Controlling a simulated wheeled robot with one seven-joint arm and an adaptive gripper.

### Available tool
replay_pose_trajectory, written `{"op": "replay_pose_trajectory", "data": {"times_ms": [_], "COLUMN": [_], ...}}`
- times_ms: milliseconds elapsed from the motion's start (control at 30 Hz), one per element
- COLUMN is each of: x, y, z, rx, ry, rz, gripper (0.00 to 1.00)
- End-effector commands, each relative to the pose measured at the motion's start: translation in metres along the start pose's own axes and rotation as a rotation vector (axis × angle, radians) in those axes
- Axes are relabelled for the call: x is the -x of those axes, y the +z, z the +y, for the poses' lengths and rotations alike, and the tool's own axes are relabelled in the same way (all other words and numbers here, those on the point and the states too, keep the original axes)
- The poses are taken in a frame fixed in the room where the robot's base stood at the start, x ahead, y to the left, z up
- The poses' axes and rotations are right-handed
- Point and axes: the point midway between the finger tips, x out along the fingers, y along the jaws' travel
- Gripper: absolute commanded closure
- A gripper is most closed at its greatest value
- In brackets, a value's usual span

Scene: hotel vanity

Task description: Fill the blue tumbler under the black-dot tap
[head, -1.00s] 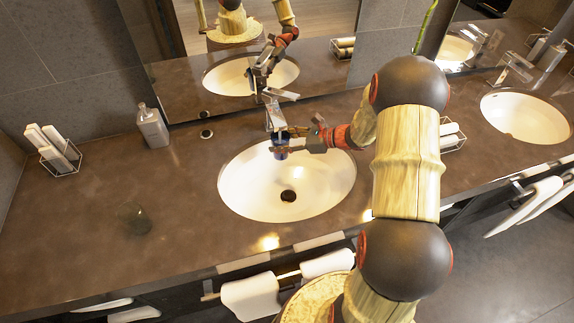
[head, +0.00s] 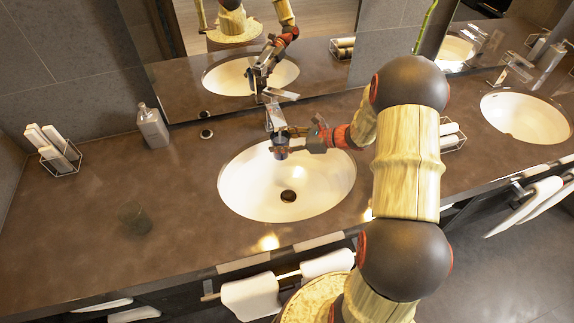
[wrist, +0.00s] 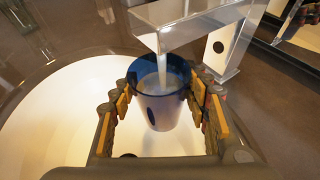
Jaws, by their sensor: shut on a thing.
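The blue tumbler (wrist: 160,105), see-through with a dark blue rim, stands roughly upright over the near-left basin, and it also shows in the head view (head: 280,151). My gripper (wrist: 162,92) is shut on its sides, and it also shows in the head view (head: 287,143). The tap (wrist: 187,27) has a black dot on its upright body; it also shows in the head view (head: 276,117). Its spout reaches over the tumbler's mouth, and a pale stream falls from it into the tumbler. Pale liquid seems to show inside; its exact level is unclear.
The white basin (head: 250,185) with a dark drain lies below the tumbler. A soap dispenser (head: 152,126) and a rack of rolled towels (head: 55,150) stand to the left. A second basin (head: 525,117) is at right.

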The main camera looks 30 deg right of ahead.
Motion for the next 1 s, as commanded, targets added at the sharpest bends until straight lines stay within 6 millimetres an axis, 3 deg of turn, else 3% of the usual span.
{"op": "replay_pose_trajectory", "data": {"times_ms": [267,1000], "x": [0.003,0.042], "y": [0.000,-0.016], "z": [0.003,0.066], "rx": [0.000,0.001], "ry": [-0.001,-0.001], "rz": [-0.001,-0.001], "gripper": [0.83,0.83]}}
